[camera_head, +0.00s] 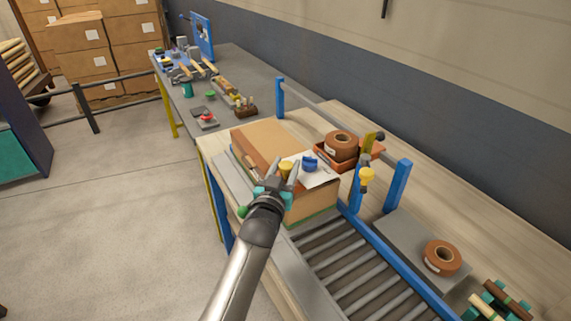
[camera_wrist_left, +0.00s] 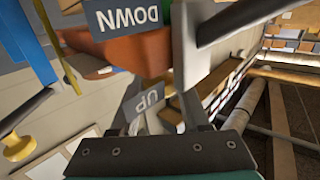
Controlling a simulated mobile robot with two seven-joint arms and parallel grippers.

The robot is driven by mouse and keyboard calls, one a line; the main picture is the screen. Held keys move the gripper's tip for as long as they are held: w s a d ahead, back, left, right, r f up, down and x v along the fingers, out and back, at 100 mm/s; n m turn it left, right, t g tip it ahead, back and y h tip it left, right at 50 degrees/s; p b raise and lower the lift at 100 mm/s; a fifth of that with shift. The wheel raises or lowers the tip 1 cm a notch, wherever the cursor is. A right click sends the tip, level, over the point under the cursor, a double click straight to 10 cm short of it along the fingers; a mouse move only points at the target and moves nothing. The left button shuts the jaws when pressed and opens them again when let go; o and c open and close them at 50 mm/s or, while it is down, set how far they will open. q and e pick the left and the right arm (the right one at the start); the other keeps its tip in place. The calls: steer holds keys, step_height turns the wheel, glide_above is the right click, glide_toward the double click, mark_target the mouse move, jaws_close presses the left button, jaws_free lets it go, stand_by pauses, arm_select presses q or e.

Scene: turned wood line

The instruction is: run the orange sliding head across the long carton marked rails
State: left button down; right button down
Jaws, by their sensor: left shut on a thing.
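The long brown carton (camera_head: 270,140) lies on the roller conveyor; I cannot read its marking. The orange sliding head (camera_head: 340,161), carrying a brown tape roll (camera_head: 341,143), sits over the carton's right side by the cross rail. Its orange body also shows in the left wrist view (camera_wrist_left: 130,55), near grey plates reading DOWN and UP. My left gripper (camera_head: 282,172) is over the carton, left of the head, its fingers shut around a yellow knob (camera_head: 286,166). The grip itself is unclear in the wrist view. My right gripper is out of view.
Blue posts (camera_head: 397,186) stand at the rail's ends. A second yellow knob (camera_head: 367,175) is right of the carton. Bare rollers (camera_head: 350,265) lie nearer me. Another tape roll (camera_head: 442,257) rests on a grey plate. A red button (camera_head: 207,117) is on the far bench.

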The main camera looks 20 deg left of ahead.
arm_select(q)
steer(key=shift+d+f, duration=0.1)
steer(key=shift+d, duration=0.15)
steer(key=c, duration=0.8)
jaws_free()
steer(key=o, duration=0.3)
steer(key=shift+s+d, duration=0.1)
steer(key=shift+s, duration=0.05)
steer(key=shift+o, duration=0.6)
steer(key=s+d, duration=0.1)
steer(key=s, duration=1.4)
steer(key=shift+d, duration=0.35)
